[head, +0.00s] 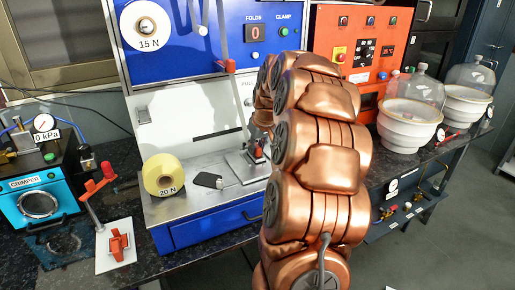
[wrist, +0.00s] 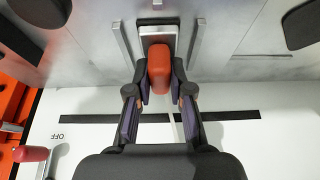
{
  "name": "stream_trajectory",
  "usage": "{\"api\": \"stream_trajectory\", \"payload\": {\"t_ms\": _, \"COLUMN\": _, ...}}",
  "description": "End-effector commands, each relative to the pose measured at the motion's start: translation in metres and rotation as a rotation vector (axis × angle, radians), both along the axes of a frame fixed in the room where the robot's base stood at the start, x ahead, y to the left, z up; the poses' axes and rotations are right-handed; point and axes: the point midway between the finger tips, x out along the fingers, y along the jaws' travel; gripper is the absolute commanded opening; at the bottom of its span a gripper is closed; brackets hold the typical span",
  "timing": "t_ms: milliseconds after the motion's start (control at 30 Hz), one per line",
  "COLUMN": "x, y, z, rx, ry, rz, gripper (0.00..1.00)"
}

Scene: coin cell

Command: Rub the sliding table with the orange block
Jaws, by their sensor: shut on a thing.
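The orange block (wrist: 159,68) is between the two fingers of my gripper (wrist: 160,82) in the wrist view. The gripper is shut on it. The block's far end overlaps a small silver plate with a dark border (wrist: 157,33), apparently the sliding table, between two metal rails; I cannot tell whether they touch. In the head view, a small grey plate (head: 238,166) lies on the blue machine's metal bed, with a red and dark piece above it. My copper-coloured arm hides most of the gripper there.
A red-handled clamp stand (head: 118,246) and a teal crimper (head: 38,190) stand farther left. White bowls with glass domes (head: 408,125) are at right.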

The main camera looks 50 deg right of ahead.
Motion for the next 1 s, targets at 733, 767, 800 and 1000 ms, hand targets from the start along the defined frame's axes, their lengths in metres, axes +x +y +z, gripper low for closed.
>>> {"api": "stream_trajectory", "payload": {"t_ms": 733, "x": -0.006, "y": 0.003, "z": 0.001, "rx": 0.001, "ry": 0.000, "rz": 0.000, "gripper": 0.00}}
{"api": "stream_trajectory", "payload": {"t_ms": 767, "x": -0.006, "y": 0.003, "z": 0.000, "rx": 0.001, "ry": 0.000, "rz": 0.000, "gripper": 0.00}}
{"api": "stream_trajectory", "payload": {"t_ms": 800, "x": -0.005, "y": 0.002, "z": 0.000, "rx": 0.001, "ry": 0.000, "rz": 0.000, "gripper": 0.00}}
{"api": "stream_trajectory", "payload": {"t_ms": 1000, "x": 0.002, "y": 0.000, "z": -0.001, "rx": 0.001, "ry": 0.000, "rz": 0.000, "gripper": 0.00}}
